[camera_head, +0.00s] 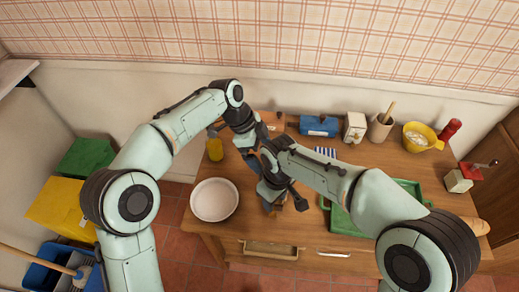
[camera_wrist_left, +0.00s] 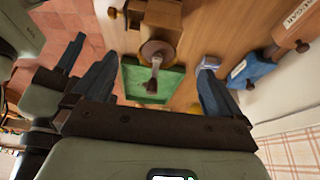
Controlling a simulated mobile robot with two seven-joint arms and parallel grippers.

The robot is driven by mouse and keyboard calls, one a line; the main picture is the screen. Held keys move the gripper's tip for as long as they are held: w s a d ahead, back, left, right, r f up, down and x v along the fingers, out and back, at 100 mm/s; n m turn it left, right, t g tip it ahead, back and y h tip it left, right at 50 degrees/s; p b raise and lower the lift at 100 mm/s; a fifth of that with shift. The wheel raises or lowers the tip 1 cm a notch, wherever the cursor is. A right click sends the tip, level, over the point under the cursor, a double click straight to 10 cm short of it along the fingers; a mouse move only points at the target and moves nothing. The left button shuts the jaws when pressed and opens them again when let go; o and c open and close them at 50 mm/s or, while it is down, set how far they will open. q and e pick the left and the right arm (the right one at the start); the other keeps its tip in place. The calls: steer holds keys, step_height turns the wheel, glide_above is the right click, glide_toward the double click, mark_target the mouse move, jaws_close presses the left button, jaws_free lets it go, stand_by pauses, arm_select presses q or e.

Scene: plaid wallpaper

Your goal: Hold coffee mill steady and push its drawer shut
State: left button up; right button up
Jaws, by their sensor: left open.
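The wooden coffee mill (camera_wrist_left: 172,38) shows upside down in the left wrist view, with its domed top and crank pointing down the picture. Its drawer (camera_wrist_left: 135,10), with a round knob, sticks out of the left side, toward the table's front. In the head view my arms mostly hide the mill. My left gripper (camera_wrist_left: 155,78) is open, its fingers either side of the mill in the picture; I see no contact. My right gripper (camera_head: 284,205) looks open, pointing down by the table's front; its fingers also show at the left of the wrist view.
A white bowl (camera_head: 214,200) stands left on the table. A blue box (camera_head: 319,126) and a cream canister (camera_head: 355,127) stand at the back. A green tray (camera_head: 345,222) lies right, partly under my right arm. A table drawer (camera_head: 270,250) stands out at the front.

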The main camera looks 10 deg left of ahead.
arm_select(q)
steer(key=x, duration=1.3)
steer(key=shift+f, duration=0.1)
steer(key=shift+a, duration=0.1)
steer(key=c, duration=1.3)
steer(key=shift+o, duration=0.2)
